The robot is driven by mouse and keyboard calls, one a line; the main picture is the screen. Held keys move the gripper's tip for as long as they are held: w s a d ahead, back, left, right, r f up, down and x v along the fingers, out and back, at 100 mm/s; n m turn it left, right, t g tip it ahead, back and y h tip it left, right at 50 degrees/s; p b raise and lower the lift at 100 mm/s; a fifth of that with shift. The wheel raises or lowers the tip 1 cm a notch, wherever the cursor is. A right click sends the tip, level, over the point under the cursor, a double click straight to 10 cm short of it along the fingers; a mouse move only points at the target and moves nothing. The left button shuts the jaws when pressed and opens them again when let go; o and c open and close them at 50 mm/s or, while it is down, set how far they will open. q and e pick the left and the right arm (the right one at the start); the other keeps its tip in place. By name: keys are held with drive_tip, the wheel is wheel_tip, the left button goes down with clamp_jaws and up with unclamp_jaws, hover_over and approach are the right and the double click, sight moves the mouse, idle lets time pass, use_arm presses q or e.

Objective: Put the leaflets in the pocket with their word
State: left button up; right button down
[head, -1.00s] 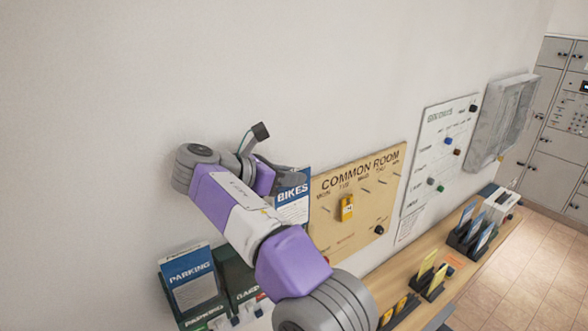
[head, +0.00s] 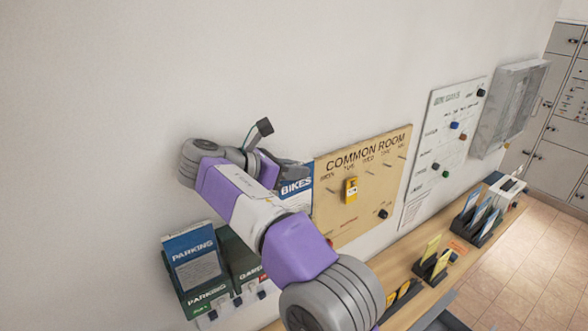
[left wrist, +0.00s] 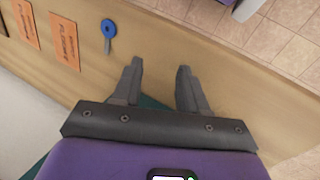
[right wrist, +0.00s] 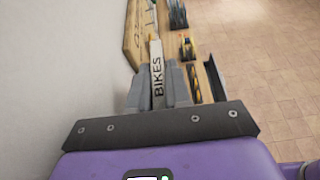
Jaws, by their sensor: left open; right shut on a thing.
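My right gripper (head: 292,170) is shut on a blue and white leaflet marked BIKES (head: 296,188), held upright near the wall, left of the COMMON ROOM board. In the right wrist view the leaflet (right wrist: 158,78) stands edge-on between the fingers. A PARKING leaflet (head: 194,258) stands in the dark green PARKING pocket (head: 207,297), low at left in the head view. A second green pocket (head: 243,258), its word partly hidden by my arm, adjoins it. My left gripper (left wrist: 155,85) is open and empty above a wooden surface; it is not visible in the head view.
The COMMON ROOM board (head: 345,222) hangs on the wall with a yellow tag (head: 351,190). A wooden shelf (head: 405,268) below carries holders of cards. A blue key-like thing (left wrist: 108,30) and orange cards (left wrist: 64,42) lie near my left gripper.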

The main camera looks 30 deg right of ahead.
drive_tip(key=c, duration=1)
unclamp_jaws()
drive_tip(key=p+v, duration=0.1)
drive_tip(key=v, duration=0.6)
drive_tip(key=shift+a+r, duration=0.2)
